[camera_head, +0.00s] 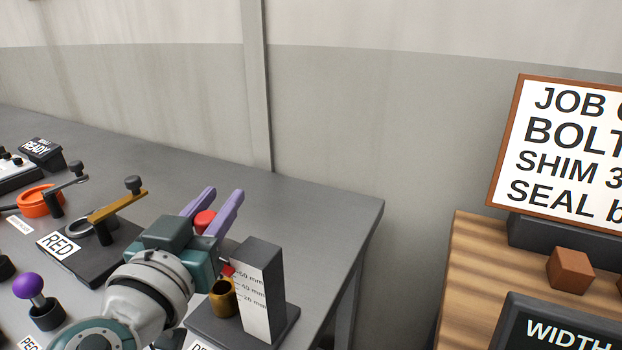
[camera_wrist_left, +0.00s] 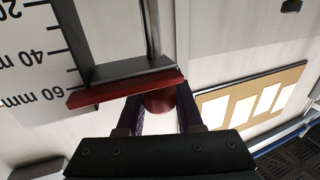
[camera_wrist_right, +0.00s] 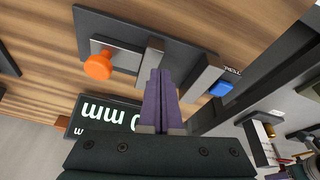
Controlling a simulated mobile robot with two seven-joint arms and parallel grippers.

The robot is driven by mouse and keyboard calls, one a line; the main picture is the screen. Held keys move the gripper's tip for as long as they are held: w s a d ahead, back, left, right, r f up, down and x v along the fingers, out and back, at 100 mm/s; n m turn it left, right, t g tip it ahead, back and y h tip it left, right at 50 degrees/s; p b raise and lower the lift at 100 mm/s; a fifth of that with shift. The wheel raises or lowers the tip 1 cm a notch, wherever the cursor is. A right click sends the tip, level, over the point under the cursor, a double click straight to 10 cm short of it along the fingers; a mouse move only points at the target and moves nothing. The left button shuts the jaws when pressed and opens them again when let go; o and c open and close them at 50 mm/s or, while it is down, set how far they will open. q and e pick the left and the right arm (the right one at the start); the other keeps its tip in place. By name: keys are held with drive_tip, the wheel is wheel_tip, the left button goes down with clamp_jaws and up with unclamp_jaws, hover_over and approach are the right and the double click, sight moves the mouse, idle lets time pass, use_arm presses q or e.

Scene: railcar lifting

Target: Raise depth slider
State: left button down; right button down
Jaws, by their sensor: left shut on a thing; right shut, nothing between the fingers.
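The depth slider is a dark upright block on a base at the table's right end, with a white millimetre scale (camera_head: 255,292) on its face. Its red pointer (camera_head: 228,270) sits near the 60 mm mark; in the left wrist view the red pointer bar (camera_wrist_left: 125,90) is beside 60 mm. My left gripper (camera_head: 215,212) has its purple fingers around a red knob (camera_head: 203,221); the knob also shows between them in the left wrist view (camera_wrist_left: 158,103). My right gripper (camera_wrist_right: 159,78) is shut and empty above the wooden bench, outside the head view.
A brass cup-like part (camera_head: 223,297) stands by the scale. Left of my arm are a RED lever station (camera_head: 75,250), an orange ring (camera_head: 40,200) and a purple knob (camera_head: 29,285). Below my right gripper are an orange knob (camera_wrist_right: 98,66), a blue button (camera_wrist_right: 221,89) and a display (camera_wrist_right: 104,116).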

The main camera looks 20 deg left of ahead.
sight(201, 225)
use_arm(q)
drive_tip(key=c, duration=0.8)
unclamp_jaws()
drive_tip(key=shift+r, duration=0.3)
drive_tip(key=shift+c, duration=0.2)
drive_tip(key=shift+f, duration=0.1)
drive_tip(key=shift+s, duration=0.15)
drive_tip(key=b+v, duration=0.1)
drive_tip(key=v, duration=0.5)
drive_tip(key=shift+d+f, duration=0.1)
drive_tip(key=shift+d, duration=0.05)
use_arm(e)
drive_tip(key=shift+f, duration=0.65)
use_arm(q)
drive_tip(key=shift+s+d, duration=0.1)
drive_tip(key=shift+s, duration=0.45)
